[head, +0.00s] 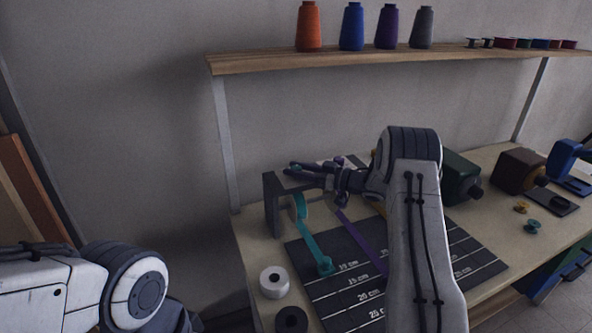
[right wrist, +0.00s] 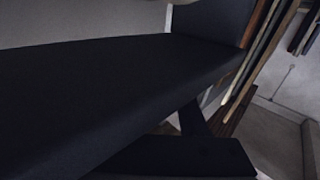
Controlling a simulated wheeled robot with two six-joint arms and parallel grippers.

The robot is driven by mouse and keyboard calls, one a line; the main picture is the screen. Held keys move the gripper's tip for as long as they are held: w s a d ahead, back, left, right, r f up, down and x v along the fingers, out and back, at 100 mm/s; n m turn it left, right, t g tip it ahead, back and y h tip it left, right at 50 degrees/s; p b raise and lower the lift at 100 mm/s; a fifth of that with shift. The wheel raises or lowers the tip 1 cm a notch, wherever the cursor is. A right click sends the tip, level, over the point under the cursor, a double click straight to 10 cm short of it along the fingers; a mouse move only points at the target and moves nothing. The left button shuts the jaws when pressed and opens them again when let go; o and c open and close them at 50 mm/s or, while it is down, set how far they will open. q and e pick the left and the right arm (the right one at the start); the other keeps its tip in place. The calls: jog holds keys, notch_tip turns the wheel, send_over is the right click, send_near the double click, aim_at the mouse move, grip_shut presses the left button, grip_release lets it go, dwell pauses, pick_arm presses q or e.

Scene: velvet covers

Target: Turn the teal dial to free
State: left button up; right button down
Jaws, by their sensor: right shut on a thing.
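A teal ribbon (head: 310,243) hangs from a dark grey stand (head: 271,207) at the left end of the table and runs down onto the dark measuring mat. My right gripper (head: 292,168) is at the top of this stand, its fingers pointing left. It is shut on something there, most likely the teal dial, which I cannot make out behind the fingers. The dial's marks cannot be read. The right wrist view shows mostly a large dark surface up close, with no dial visible. My left gripper is out of view; only part of my left arm shows at the lower left.
The measuring mat (head: 335,287) lies on the table with a purple ribbon (head: 362,245) across it. A white roll (head: 273,281) and a black roll (head: 291,320) stand at the front left. A shelf (head: 400,55) with thread cones runs above. Small spools lie at the right.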

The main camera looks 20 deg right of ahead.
jog(key=shift+r, duration=0.1)
jog(key=shift+c, duration=2.2)
grip_release()
jog(key=shift+d, duration=0.1)
jog(key=b+v, duration=0.1)
jog(key=v, duration=0.9)
jog(key=shift+s+b, duration=0.15)
jog(key=shift+b, duration=0.25)
